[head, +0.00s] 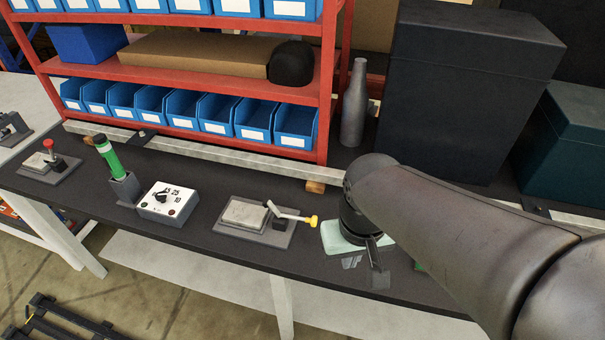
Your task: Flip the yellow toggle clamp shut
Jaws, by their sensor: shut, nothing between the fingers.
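The yellow toggle clamp (290,216) sits on a grey base plate on the dark workbench, in the middle of the head view. Its metal lever reaches out to the right, low and nearly flat, and ends in a yellow tip (314,221). A flat grey block (245,213) lies on the plate to the left of the lever. My gripper (376,262) is to the right of the yellow tip, apart from it, pointing down near the bench's front edge. It looks shut and empty. Its fingers are small and dark here, and my arm hides the bench behind it.
A pale green object (340,240) is partly hidden by my gripper. To the left are a dial box (168,203), a green cylinder (110,158) in a holder and a red-tipped clamp (48,162). A grey bottle (355,105) and a red shelf with blue bins stand behind.

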